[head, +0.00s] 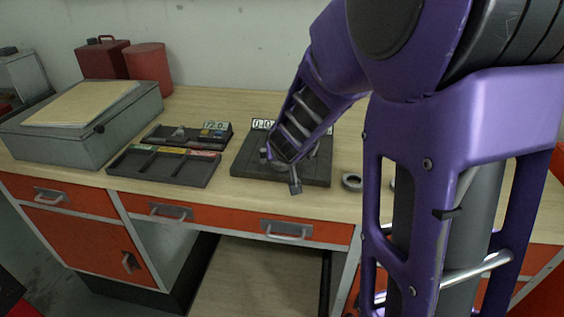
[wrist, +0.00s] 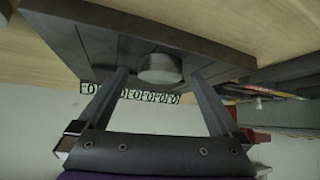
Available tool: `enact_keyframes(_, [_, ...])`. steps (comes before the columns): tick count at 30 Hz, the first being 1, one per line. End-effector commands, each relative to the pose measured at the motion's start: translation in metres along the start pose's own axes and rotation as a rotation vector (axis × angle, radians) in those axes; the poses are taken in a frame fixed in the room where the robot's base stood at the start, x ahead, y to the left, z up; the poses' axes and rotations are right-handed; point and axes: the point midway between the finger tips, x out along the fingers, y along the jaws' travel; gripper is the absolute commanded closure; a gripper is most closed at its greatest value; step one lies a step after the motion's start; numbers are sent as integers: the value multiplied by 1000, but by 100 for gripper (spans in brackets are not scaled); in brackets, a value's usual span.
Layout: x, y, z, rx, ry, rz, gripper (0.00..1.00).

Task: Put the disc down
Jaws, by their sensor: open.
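A dark square plate (head: 318,172) with a row of number tags at its back edge lies on the bench. It also fills the upper part of the wrist view (wrist: 95,45), which is upside down. A short round grey disc (wrist: 160,70) rests on the plate in the wrist view. My gripper (head: 280,170) is low over the plate. Its two fingers are spread apart, one on each side of the disc, with gaps visible in the wrist view. In the head view my gripper and arm hide the disc.
A grey ring (head: 352,182) lies on the bench right of the plate. A dark compartment tray (head: 165,166) is to the left, with a smaller dark tray (head: 188,135) behind. A grey case (head: 85,125), a red can (head: 149,69) and a red box (head: 103,60) stand at the far left.

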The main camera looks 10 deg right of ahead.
Motion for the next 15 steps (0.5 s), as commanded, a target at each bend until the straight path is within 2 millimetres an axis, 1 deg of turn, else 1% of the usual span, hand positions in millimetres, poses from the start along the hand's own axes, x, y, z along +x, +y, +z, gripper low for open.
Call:
enact_keyframes(1, [0, 0, 0, 0, 0, 0, 0])
enact_keyframes(2, [0, 0, 0, 0, 0, 0, 5])
enact_keyframes(6, [0, 0, 0, 0, 0, 0, 31])
enact_keyframes(14, [0, 0, 0, 1, 0, 0, 77])
enact_keyframes(15, [0, 0, 0, 1, 0, 0, 85])
